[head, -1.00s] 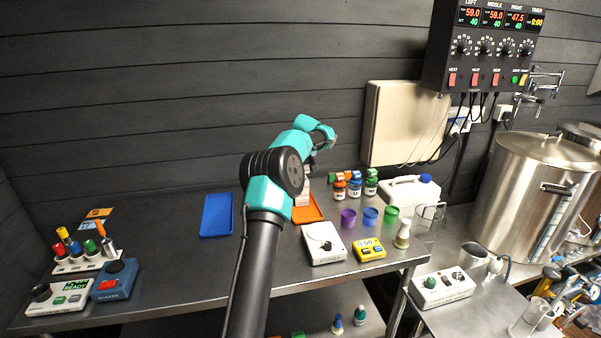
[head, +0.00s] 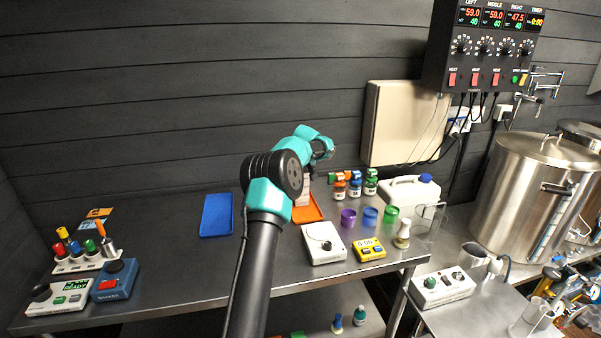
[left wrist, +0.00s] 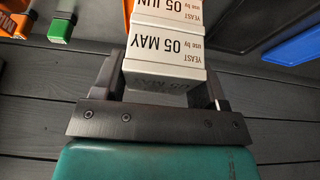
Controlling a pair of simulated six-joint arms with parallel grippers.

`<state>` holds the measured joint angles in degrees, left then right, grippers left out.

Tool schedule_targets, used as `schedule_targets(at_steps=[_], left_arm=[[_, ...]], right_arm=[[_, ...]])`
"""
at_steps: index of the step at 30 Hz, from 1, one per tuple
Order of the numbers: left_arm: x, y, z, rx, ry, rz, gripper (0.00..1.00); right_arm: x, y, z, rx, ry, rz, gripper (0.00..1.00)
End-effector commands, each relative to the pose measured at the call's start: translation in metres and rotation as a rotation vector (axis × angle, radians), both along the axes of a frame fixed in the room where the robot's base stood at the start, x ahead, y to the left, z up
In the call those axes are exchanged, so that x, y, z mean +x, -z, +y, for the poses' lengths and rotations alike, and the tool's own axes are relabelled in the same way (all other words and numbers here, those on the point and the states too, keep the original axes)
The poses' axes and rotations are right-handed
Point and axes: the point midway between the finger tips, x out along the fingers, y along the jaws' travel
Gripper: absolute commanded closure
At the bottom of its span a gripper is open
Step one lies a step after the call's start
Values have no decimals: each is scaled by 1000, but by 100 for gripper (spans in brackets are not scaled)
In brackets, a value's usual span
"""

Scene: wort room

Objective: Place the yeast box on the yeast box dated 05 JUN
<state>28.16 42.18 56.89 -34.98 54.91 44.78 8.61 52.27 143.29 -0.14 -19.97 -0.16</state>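The white yeast box marked 05 MAY (left wrist: 165,45) is between the fingers of my left gripper (left wrist: 162,90) in the left wrist view, with a finger against each side. The white yeast box dated 05 JUN (left wrist: 172,9) shows directly beyond it, its label roughly in line; whether a thin gap is left between them I cannot tell. In the head view the pale boxes (head: 303,196) show at the orange tray (head: 308,212), partly hidden by my left arm. The left gripper's fingers are largely hidden there. My right gripper is not in view.
A blue tray (head: 216,215) lies to the left on the metal table. Capped bottles (head: 355,187), coloured cups (head: 369,216), a white scale (head: 323,243) and a yellow timer (head: 369,249) stand to the right. The table left of the blue tray is partly clear.

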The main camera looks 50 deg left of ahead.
Motion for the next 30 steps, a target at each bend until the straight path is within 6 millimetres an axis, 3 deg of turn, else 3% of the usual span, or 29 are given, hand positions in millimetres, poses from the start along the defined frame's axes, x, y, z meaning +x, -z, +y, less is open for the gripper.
schedule_targets(at_steps=[6, 17, 23, 30], left_arm=[[0, 0, 0, 0, 0, 0, 13], [0, -5, 0, 1, -1, -2, 13], [-4, -26, -7, 1, 1, -3, 13], [-12, -67, -22, 1, 1, -4, 13]], right_arm=[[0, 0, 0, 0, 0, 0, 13], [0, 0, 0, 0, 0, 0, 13], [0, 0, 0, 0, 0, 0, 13], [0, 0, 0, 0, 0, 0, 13]])
